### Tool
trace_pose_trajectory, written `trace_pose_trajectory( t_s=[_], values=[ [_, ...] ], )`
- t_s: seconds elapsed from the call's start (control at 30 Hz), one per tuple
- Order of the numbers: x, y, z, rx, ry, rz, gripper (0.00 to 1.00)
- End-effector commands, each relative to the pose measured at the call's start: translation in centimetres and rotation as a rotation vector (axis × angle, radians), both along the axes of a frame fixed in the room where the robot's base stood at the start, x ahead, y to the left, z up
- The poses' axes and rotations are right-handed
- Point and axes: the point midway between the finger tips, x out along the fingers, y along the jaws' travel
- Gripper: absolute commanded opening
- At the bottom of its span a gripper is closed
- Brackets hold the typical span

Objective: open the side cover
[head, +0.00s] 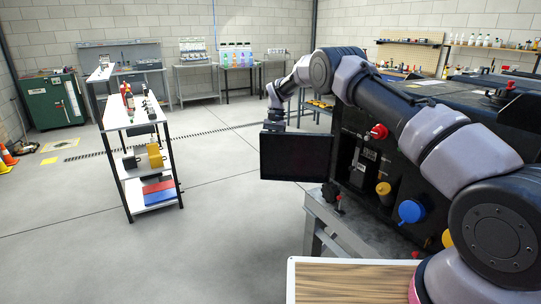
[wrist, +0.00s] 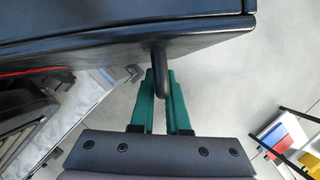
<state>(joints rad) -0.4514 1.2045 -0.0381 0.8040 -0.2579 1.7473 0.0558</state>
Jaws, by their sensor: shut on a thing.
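The side cover (head: 296,156) is a flat black panel at the left end of the black machine (head: 365,160) in the head view. It stands out from the machine's side towards the left. In the wrist view the cover (wrist: 120,38) fills the top of the picture. A dark handle (wrist: 160,62) sticks out from its edge. My gripper (wrist: 161,84) has green fingers, one on each side of the handle, and is shut on it. In the head view my wrist (head: 276,98) is just above the cover's left part; the fingers are hidden there.
The machine rests on a grey metal bench (head: 345,228), with red, yellow and blue knobs on its side. A white shelf rack (head: 150,180) stands to the left, with open floor (head: 225,200) between it and the cover. A wooden-topped surface (head: 350,284) is at the front.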

Motion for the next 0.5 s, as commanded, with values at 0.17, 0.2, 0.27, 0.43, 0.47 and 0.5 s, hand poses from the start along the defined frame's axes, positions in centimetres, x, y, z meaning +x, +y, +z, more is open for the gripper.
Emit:
trace_pose_trajectory(
  t_s=[0.17,0.2,0.27,0.43,0.47,0.5],
  values=[
    [0.37,0.05,0.05,0.002,-0.002,-0.015,0.00],
    [0.39,0.04,0.04,0.002,-0.001,-0.016,0.00],
    [0.39,0.04,0.05,0.001,-0.001,-0.017,0.00],
    [0.38,0.03,0.04,0.002,-0.001,-0.016,0.00],
    [0.38,0.03,0.04,0.002,-0.001,-0.016,0.00],
    [0.38,0.03,0.04,0.002,-0.001,-0.016,0.17]
  ],
)
